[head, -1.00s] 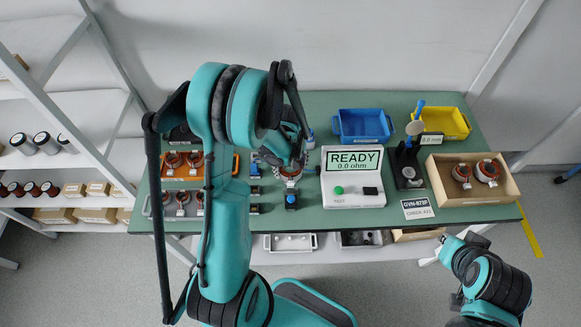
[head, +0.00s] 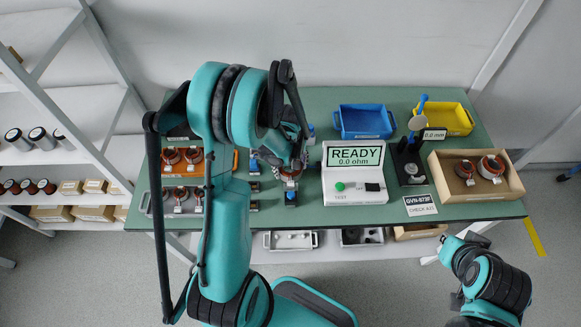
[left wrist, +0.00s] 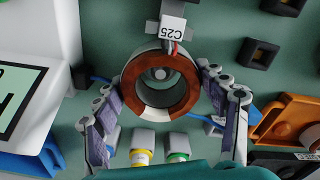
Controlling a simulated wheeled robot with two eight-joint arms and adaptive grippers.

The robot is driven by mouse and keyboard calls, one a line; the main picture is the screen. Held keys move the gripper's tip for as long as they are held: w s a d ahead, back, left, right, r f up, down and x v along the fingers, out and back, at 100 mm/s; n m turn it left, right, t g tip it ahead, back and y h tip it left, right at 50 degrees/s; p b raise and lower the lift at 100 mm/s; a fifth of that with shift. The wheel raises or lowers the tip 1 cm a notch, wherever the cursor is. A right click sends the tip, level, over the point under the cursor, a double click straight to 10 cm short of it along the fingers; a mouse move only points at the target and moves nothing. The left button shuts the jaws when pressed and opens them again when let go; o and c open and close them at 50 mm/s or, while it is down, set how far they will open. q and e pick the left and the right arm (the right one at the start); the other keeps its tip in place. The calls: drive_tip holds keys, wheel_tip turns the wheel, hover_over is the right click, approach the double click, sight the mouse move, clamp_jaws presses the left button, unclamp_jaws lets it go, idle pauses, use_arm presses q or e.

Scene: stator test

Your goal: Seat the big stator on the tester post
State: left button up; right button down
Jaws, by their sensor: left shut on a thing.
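My left gripper (head: 295,158) is shut on a stator (left wrist: 160,84) with a copper-brown winding ring and a white tag marked C25. In the left wrist view a finger stands on each side of the ring. In the head view the stator (head: 290,174) shows below the gripper, left of the tester. The round grey end of a post (left wrist: 161,73) shows through the stator's bore. I cannot tell how far down the stator sits on it. The tester (head: 354,186) is white, and its screen reads READY, 0.0 ohm. My right gripper (head: 467,240) is at the lower right, off the table; its fingers are unclear.
A wooden box (head: 440,184) with two stators stands at the right. A dark gauge stand (head: 408,165) is beside it. Blue (head: 366,133) and yellow (head: 461,130) bins are at the back. An orange tray (head: 228,163) with stators is left, partly behind my arm.

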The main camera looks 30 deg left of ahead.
use_arm(q)
drive_tip(key=shift+f, duration=0.3)
idle(0.4)
drive_tip(key=shift+f+b, duration=0.35)
drive_tip(key=shift+b, duration=0.25)
drive_tip(key=shift+f, duration=0.15)
drive_tip(key=o, duration=1.9)
drive_tip(key=shift+o, duration=0.2)
wheel_tip(320, 180, up, 12)
